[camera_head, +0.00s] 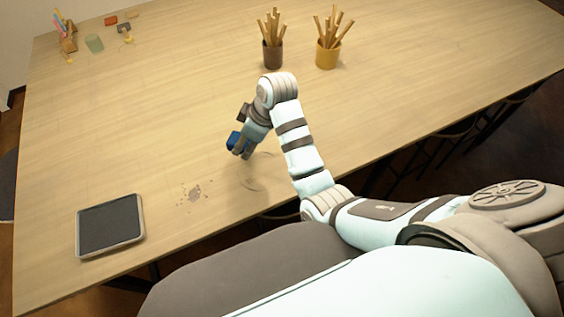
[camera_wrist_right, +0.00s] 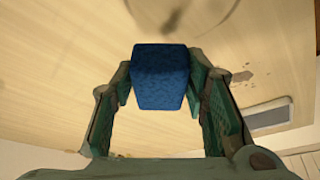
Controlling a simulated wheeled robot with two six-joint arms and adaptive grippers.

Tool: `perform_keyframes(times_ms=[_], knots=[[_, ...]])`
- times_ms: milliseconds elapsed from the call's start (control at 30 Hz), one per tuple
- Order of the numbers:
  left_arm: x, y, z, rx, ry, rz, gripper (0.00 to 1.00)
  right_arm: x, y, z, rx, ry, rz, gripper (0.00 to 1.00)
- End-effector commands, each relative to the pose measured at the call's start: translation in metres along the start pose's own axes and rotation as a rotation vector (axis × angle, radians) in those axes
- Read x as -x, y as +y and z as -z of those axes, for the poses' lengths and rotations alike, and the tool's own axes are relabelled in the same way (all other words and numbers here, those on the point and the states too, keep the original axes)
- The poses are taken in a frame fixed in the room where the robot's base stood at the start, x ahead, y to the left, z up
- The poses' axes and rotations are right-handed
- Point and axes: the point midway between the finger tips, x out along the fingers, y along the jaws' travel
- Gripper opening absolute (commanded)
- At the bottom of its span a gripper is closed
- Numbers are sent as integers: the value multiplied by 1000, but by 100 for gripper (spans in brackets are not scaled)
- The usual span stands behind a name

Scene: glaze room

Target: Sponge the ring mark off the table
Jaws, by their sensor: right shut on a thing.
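A blue sponge (camera_head: 233,139) is between the fingers of my right gripper (camera_head: 240,146). In the right wrist view the blue sponge (camera_wrist_right: 160,78) sits between the two green-padded fingers, and the right gripper (camera_wrist_right: 160,98) is shut on it. It appears to be held above the table (camera_head: 180,110), apart from the wood. Part of the ring mark (camera_wrist_right: 182,20) also shows at the top of the right wrist view, with a darker smudge. My left gripper is not in view.
A patch of dark specks (camera_head: 193,193) lies left of the ring. A dark tablet-like slab (camera_head: 110,225) lies at the front left. A brown cup (camera_head: 272,54) and a yellow cup (camera_head: 327,55) of sticks stand farther back. Small items sit at the far left corner.

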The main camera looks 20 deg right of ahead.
Motion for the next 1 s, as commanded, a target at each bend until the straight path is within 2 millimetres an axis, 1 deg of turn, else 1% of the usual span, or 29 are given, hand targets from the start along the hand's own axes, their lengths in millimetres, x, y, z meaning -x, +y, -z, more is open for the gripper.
perform_keyframes(times_ms=[200,400,867,933,1000], knots=[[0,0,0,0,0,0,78,15,-1,10,6,2,2,15],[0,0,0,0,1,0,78,21,-2,13,8,1,3,15],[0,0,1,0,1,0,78,21,-2,13,8,0,3,15],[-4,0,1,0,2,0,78,18,-2,11,8,0,3,15],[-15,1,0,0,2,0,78,7,-2,7,8,0,3,15]])
